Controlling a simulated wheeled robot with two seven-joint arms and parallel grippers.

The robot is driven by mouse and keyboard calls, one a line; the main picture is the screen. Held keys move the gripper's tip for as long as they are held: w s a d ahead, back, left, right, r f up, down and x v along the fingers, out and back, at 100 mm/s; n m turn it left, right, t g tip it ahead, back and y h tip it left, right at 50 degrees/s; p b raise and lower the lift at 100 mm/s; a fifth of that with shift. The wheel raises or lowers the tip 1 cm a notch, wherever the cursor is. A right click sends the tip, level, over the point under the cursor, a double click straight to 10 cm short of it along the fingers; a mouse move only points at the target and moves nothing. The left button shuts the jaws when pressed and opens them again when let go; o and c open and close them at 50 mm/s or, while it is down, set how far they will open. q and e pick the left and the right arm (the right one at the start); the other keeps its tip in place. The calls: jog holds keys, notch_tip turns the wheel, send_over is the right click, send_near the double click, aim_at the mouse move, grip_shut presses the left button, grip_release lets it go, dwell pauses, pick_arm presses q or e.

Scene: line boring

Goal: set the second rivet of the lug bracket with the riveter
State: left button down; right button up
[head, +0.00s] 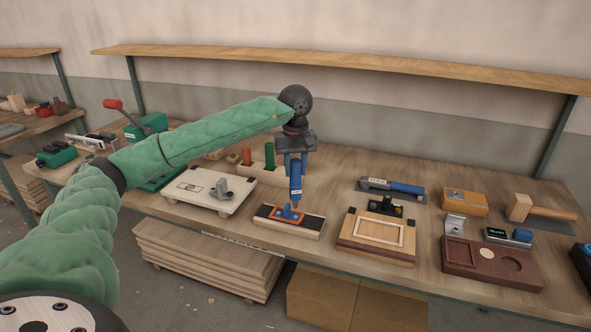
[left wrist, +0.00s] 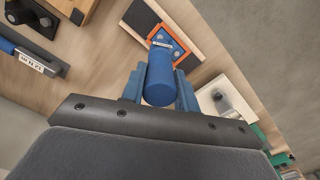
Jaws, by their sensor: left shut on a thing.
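My left gripper (head: 296,163) is shut on an upright blue cylindrical tool (head: 296,182) with a white label, probably the riveter. In the left wrist view the gripper's blue fingers lie on both sides of the tool's round blue top (left wrist: 160,88). The tool's lower end is at the orange-framed patch (head: 279,217) of a low wooden block (head: 290,231) with black pads; I cannot tell whether it rests there. A grey bracket-like piece (head: 222,188), perhaps the lug bracket, sits on a white board (head: 190,190) to the left. Its rivets are too small to make out.
Right of the block are a framed wooden board (head: 375,253), a blue-handled tool (head: 405,187), a dark wooden tray (head: 520,275) and a mallet (head: 540,213). A holder (head: 262,175) with coloured cylinders stands behind. A shelf (head: 350,62) runs above the bench.

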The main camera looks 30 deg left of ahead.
pick_arm(q)
jog(key=shift+r, duration=0.1)
jog(key=shift+r+p, duration=0.75)
jog(key=shift+r, duration=2.2)
